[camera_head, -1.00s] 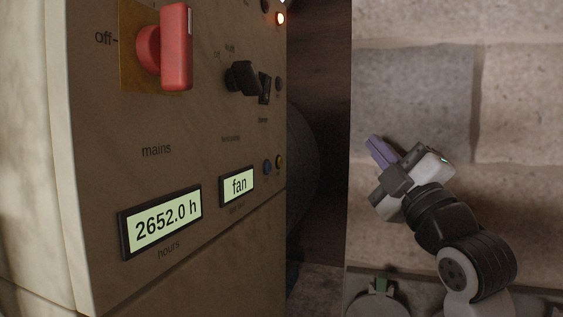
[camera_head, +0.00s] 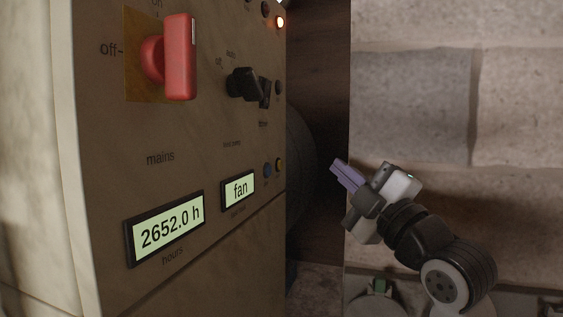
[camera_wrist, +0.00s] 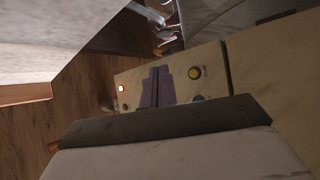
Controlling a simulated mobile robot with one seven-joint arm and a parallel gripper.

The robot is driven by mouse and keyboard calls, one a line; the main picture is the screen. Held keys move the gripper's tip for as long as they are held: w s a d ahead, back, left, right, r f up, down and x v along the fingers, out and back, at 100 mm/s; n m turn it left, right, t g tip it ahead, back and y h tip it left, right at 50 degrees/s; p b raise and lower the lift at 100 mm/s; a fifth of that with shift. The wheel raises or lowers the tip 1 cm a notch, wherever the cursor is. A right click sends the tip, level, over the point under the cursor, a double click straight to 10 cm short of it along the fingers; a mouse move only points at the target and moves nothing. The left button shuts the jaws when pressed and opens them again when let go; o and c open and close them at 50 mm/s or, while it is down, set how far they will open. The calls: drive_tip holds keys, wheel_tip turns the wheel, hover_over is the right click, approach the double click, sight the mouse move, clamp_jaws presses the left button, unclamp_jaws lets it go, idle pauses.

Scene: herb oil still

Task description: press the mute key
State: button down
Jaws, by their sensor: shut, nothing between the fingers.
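The brown control panel (camera_head: 200,120) fills the left of the head view.
A red mains handle (camera_head: 179,57), a black selector knob (camera_head: 243,83), an hours display (camera_head: 167,228) and a fan display (camera_head: 238,189) are on the panel. A lit lamp (camera_head: 280,22) glows at its top right. A pale stone block wall (camera_head: 430,100) stands at the right.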

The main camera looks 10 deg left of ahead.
drive_tip(key=w+a+p, duration=0.1)
drive_tip(key=a, duration=0.5)
drive_tip(key=shift+w+a, duration=0.15)
drive_tip(key=shift+a, duration=0.25)
idle(1.7)
drive_tip(key=shift+w+a, duration=0.1)
drive_tip(key=shift+a, duration=0.3)
drive_tip(key=shift+w+a, duration=0.1)
drive_tip(key=shift+a, duration=0.25)
idle(0.7)
drive_tip(key=shift+d, duration=0.1)
drive_tip(key=shift+s+d+b, duration=0.2)
drive_tip(key=shift+d+b, duration=0.15)
drive_tip(key=shift+d, duration=0.3)
drive_tip(key=shift+s+d+b, duration=0.25)
drive_tip(key=shift+d+b, duration=0.15)
drive_tip(key=shift+d, duration=0.85)
drive_tip(key=shift+s+d+b, duration=0.2)
drive_tip(key=shift+d+b, duration=0.15)
drive_tip(key=shift+d, duration=0.9)
